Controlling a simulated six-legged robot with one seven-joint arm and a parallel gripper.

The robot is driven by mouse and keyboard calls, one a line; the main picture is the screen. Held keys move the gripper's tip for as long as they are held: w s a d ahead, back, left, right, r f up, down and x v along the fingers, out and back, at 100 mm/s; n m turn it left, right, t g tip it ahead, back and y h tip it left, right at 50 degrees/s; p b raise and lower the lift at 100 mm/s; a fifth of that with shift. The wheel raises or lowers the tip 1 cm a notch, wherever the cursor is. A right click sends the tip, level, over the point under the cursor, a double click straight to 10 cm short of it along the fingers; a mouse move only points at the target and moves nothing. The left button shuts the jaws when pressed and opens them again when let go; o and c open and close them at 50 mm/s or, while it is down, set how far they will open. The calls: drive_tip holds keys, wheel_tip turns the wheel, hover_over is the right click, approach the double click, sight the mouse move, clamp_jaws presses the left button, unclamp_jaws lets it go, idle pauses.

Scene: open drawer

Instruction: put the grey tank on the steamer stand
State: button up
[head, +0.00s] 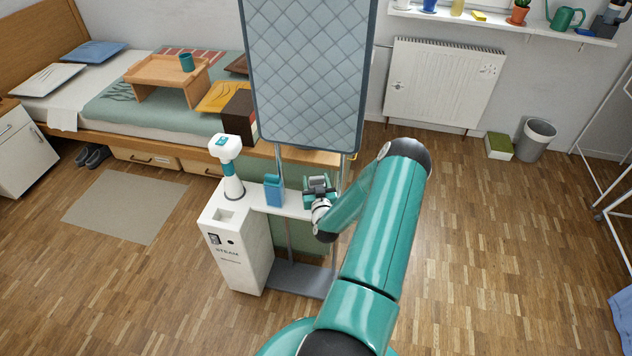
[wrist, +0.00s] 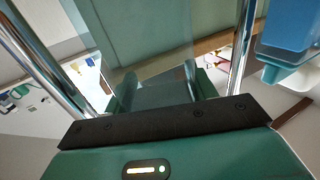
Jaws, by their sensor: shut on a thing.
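The white steamer stand (head: 237,258) stands left of centre in the head view, with a square recess in its top and a narrow white shelf running right. My gripper (head: 319,188) is over the right end of this shelf, in front of the chrome poles. It is shut on the grey tank (head: 317,182), which my fingers partly hide. In the wrist view the tank (wrist: 158,94) is a dark, see-through grey body between my teal fingers (wrist: 165,85). I cannot tell whether the tank touches the shelf.
A blue bottle (head: 273,190) stands on the shelf between my gripper and the white steamer head (head: 228,165). A tall quilted panel (head: 309,70) rises on chrome poles behind. A bed with a tray table (head: 165,75) is at the left back.

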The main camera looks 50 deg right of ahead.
drive_tip(key=o, duration=1.2)
drive_tip(key=shift+f, duration=0.1)
